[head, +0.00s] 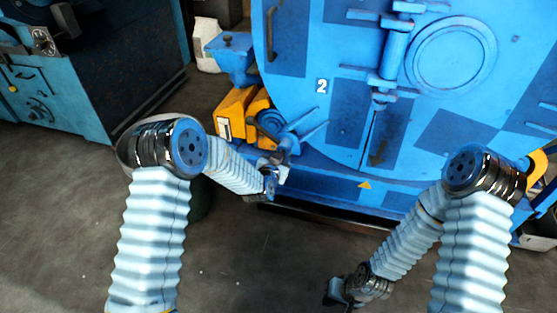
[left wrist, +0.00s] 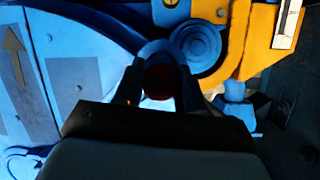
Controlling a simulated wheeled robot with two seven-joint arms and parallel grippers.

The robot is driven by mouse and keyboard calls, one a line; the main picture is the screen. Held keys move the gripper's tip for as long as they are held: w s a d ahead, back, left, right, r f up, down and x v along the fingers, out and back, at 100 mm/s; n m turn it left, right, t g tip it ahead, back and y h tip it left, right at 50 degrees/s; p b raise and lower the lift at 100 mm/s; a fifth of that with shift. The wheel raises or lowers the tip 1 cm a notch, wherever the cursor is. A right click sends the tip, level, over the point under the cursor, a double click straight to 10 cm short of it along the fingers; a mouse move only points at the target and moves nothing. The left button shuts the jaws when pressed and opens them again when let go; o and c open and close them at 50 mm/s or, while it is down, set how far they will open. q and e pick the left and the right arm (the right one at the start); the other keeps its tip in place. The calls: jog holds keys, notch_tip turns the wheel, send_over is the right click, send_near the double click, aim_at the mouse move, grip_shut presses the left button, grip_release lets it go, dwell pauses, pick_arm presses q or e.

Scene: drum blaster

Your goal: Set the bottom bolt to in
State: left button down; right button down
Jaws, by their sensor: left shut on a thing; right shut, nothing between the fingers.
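My left gripper (head: 279,172) is at the lower end of this bolt. In the left wrist view its two dark fingers (left wrist: 160,88) are shut on a dark reddish round end (left wrist: 160,80), which looks like the end of a bolt handle. The gripper hides most of this handle in the head view. My right gripper (head: 338,293) is shut and empty, low over the floor, away from the door.
A blue ledge (head: 335,188) runs below the door. A blue machine (head: 90,70) stands at the left, and a white sack (head: 206,42) behind. The grey floor between my arms is clear.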

pick_arm(q)
jog(key=shift+d+r, duration=0.25)
jog(key=shift+d, duration=0.15)
jog(key=c, duration=0.8)
grip_release()
jog(key=shift+o, duration=0.6)
jog(key=shift+a+f, duration=0.15)
jog(key=v, duration=1.3)
jog(key=shift+s+b, duration=0.3)
jog(key=shift+s, duration=0.05)
jog(key=shift+a, duration=0.1)
